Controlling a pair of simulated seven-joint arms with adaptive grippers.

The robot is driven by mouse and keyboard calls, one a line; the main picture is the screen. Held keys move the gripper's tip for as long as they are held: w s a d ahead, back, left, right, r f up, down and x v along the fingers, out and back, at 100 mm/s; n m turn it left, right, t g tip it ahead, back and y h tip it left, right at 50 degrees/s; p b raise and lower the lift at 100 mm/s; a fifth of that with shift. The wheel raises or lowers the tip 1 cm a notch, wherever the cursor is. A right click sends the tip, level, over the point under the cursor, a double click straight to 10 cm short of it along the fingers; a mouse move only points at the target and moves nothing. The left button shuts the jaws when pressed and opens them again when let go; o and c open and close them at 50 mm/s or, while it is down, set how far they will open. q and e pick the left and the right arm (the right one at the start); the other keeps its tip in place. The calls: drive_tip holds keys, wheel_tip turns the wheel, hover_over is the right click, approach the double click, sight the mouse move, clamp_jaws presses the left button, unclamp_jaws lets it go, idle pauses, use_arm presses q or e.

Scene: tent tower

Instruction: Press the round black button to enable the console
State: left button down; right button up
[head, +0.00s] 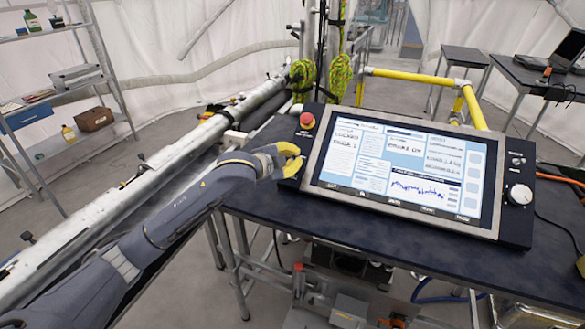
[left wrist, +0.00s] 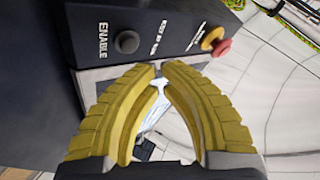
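The console (head: 518,225) lies tilted on a dark table, with a large lit screen (head: 400,165) in its middle. The round black button (left wrist: 127,41) shows in the left wrist view on the dark side panel, beside the word ENABLE. In the head view I cannot make it out; my gripper covers that part of the panel. My left gripper (head: 295,159) is at the console's left edge, below the red button. In the left wrist view its yellow fingers (left wrist: 160,68) curve together, tips meeting, with nothing held. The black button is just beyond the left fingertip, apart from it in the picture. My right gripper is out of view.
A red mushroom button (head: 307,120) sits on the same panel; it also shows in the left wrist view (left wrist: 222,47). A white knob (head: 520,194) is on the console's right side. The table top (head: 400,240) is clear in front. Metal pipes (head: 180,165) run behind my left arm.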

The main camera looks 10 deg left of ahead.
use_arm(q)
drive_tip(key=shift+w+d+f, duration=0.1)
drive_tip(key=shift+w+f, duration=0.2)
drive_tip(key=shift+f, duration=0.25)
drive_tip(key=shift+w+f, duration=0.45)
drive_tip(key=shift+f, duration=0.2)
idle(2.4)
drive_tip(key=shift+s+r, duration=0.1)
drive_tip(key=shift+r, duration=0.1)
drive_tip(key=shift+s+r, duration=0.35)
drive_tip(key=shift+r, duration=0.1)
drive_tip(key=shift+r, duration=0.1)
drive_tip(key=shift+s+a+r, duration=0.15)
drive_tip(key=shift+s+r, duration=0.55)
drive_tip(key=shift+r, duration=0.3)
drive_tip(key=shift+s+a+r, duration=0.1)
drive_tip(key=shift+s+r, duration=0.6)
drive_tip(key=shift+r, duration=0.25)
